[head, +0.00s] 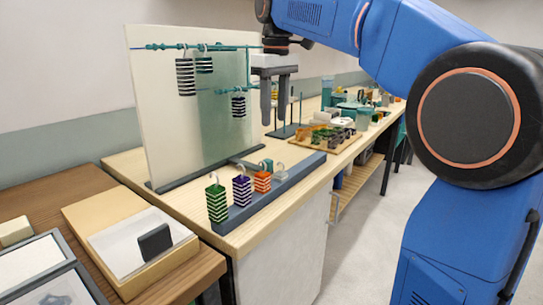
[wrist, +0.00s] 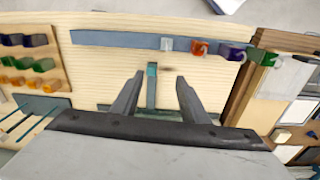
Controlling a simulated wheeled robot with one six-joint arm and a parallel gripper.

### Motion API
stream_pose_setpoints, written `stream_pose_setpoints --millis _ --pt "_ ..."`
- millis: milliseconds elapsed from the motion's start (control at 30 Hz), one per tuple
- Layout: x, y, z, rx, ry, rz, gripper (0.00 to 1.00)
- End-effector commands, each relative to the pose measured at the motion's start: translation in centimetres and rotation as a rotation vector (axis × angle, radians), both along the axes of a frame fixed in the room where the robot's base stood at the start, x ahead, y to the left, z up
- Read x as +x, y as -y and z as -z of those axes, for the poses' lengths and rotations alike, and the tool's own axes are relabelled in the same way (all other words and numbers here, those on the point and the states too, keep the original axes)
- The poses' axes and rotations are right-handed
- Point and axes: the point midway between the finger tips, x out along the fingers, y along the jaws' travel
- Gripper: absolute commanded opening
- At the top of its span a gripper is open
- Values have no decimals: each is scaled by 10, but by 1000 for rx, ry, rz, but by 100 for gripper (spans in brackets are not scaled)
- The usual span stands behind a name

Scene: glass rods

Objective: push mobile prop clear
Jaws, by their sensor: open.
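A slim grey prop with a teal end (wrist: 152,88) shows between my fingers in the wrist view. In the head view its teal end (head: 267,164) sits low on the bench, close to the dark strip. My gripper (head: 274,112) is open and points down above the bench, in front of the pale panel. It also shows in the wrist view (wrist: 159,80), with its fingers spread on either side of the prop. I cannot tell whether they touch it. Teal rods (head: 165,46) carry striped blocks (head: 185,77) beside the panel.
The pale panel (head: 180,130) stands behind. A tray of coloured pieces (head: 322,146) lies farther along.

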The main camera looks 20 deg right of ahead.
Motion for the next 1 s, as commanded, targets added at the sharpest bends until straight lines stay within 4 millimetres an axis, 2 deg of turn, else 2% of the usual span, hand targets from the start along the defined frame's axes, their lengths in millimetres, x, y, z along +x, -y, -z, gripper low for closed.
stream_pose_setpoints --millis 33,200,467,667,1000 --pt "13 -4 -5 -2 -12 -17 41" --pt "36 -12 -18 -7 -44 -69 41" --pt "44 -15 -19 -10 -61 -91 41" --pt "44 -15 6 -10 -63 -91 41" --pt "43 -15 66 -10 -63 -90 41"
